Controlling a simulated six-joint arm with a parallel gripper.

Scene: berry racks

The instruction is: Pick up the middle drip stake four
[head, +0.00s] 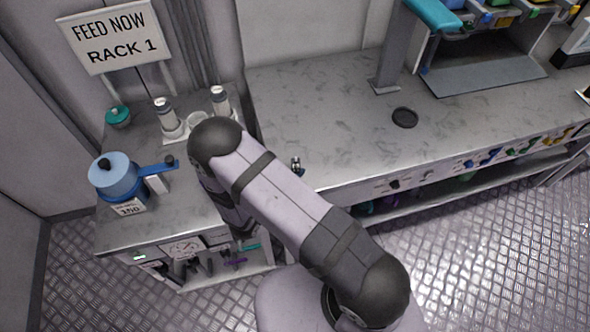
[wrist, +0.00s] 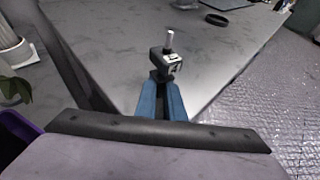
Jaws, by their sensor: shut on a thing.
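My gripper (wrist: 165,84) has two blue fingers shut on a small dark block with a pale label and a short light pin on top, the drip stake (wrist: 167,64). The mark on the label is too small to read surely. The stake appears upright, over or near the corner of the grey worktop; I cannot tell whether it touches anything. In the head view the stake (head: 296,163) shows as a small dark piece just right of my arm, at the bench's front edge. My arm hides most of the gripper there.
A dark ring (head: 405,117) lies on the grey bench (head: 330,100). Small items line its front edge at the right. On the left counter stand a blue pot (head: 117,178), white bottles (head: 165,113) and a teal-lidded jar (head: 118,115). The bench middle is clear.

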